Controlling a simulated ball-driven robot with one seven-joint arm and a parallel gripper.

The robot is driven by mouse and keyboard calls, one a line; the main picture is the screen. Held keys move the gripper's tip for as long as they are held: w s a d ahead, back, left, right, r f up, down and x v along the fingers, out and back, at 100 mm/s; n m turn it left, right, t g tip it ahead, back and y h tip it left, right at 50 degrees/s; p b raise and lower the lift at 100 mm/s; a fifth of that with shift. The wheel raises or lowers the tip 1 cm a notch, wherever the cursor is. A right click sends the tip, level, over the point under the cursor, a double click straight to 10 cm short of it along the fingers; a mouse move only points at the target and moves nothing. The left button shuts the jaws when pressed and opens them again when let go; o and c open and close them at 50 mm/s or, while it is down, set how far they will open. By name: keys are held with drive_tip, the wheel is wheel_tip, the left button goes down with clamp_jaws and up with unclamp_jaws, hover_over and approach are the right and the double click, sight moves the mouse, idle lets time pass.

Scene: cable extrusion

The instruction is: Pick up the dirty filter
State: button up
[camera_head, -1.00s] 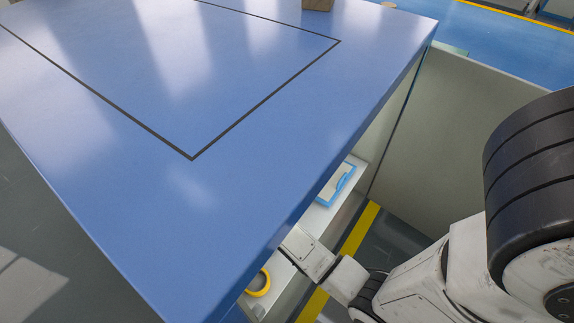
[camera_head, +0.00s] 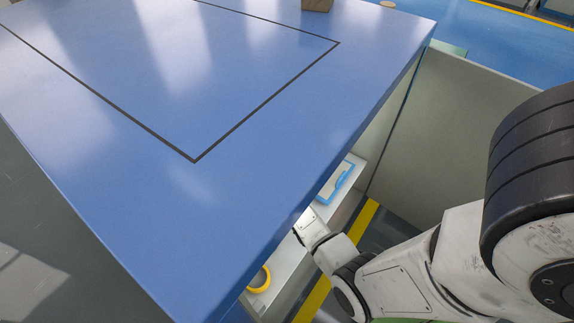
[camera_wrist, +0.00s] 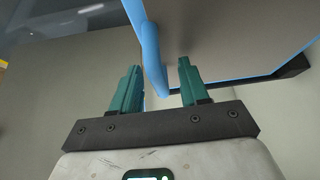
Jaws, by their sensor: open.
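A flat, pale panel with a blue edge and a blue handle, which looks like the filter (camera_head: 337,184), lies on the shelf below the blue table. My gripper (camera_wrist: 158,66) is open, with a gap visible on the right side of the handle. In the head view, the fingers are hidden under the table edge.
The blue table top (camera_head: 120,190) overhangs the shelf and hides part of it. A yellow ring (camera_head: 260,280) sits on the shelf near the front. A grey-green panel (camera_head: 450,140) stands to the right. A brown block (camera_head: 317,5) is on the table's far side.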

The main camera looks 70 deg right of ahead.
clamp_jaws()
idle(0.4)
drive_tip(key=shift+r, duration=0.2)
